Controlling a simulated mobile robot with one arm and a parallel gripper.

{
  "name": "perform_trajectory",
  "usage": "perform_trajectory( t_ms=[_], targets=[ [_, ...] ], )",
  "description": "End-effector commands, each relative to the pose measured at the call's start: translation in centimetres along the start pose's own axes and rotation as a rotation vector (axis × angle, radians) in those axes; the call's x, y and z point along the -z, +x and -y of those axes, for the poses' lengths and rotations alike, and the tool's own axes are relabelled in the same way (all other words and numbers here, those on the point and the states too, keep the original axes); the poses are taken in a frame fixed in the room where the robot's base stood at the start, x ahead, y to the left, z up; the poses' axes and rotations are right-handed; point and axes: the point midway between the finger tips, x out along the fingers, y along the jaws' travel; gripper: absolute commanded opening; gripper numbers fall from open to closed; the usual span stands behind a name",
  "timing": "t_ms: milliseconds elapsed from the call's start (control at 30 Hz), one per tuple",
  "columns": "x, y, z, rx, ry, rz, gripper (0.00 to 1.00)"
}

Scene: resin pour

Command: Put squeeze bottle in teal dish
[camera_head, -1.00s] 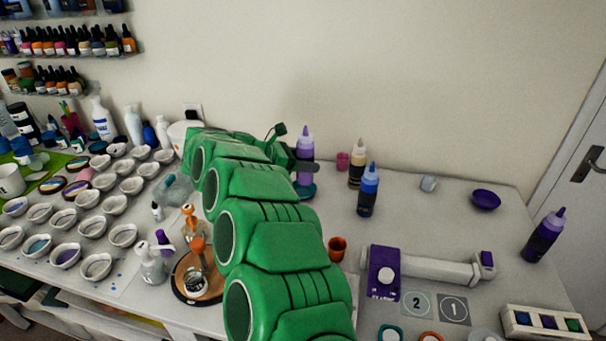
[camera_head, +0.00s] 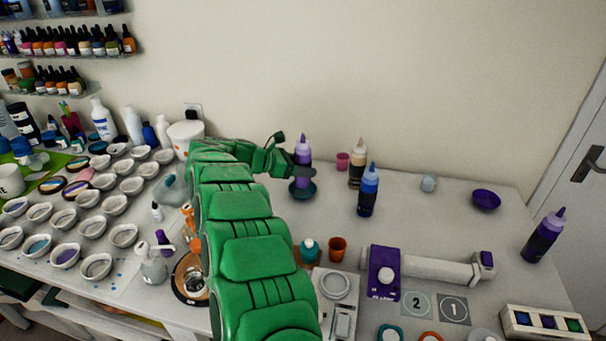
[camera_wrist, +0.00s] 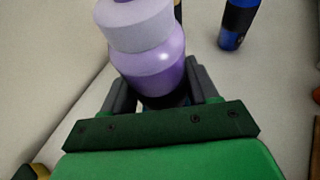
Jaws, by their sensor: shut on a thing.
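The squeeze bottle (camera_head: 303,148) is lilac purple and upright near the back of the table. My gripper (camera_head: 300,172) is shut around its lower middle. In the wrist view the bottle (camera_wrist: 150,65) fills the space between the two dark fingers. The teal dish (camera_head: 302,194) is directly below the bottle, with its front rim showing. The bottle's dark base appears low over or inside the dish; the fingers partly hide it, and I cannot tell whether it touches the dish floor.
A blue bottle (camera_head: 368,192) and a tan bottle (camera_head: 357,165) stand right of the dish, with a small pink cup (camera_head: 343,161) behind. An orange cup (camera_head: 337,249) and a teal-capped jar (camera_head: 309,250) are in front. Table right of the blue bottle is mostly clear.

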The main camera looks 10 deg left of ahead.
Motion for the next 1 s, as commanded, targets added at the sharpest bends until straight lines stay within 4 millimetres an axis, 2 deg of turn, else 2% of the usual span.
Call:
perform_trajectory(
  t_ms=[200, 600, 633, 700, 800, 1000],
  targets=[
    [2.5, 1.0, 0.0, -0.001, 0.000, 0.002, 0.20],
    [2.9, 1.2, 0.0, -0.001, 0.001, 0.001, 0.20],
    [3.0, 1.2, 0.0, 0.000, 0.001, 0.001, 0.60],
    [2.9, 1.2, 0.0, 0.000, 0.002, 0.001, 0.71],
    [2.9, 1.2, 0.0, 0.000, 0.002, 0.001, 0.84],
    [2.9, 1.2, 0.0, 0.000, 0.002, 0.001, 0.84]
  ],
)
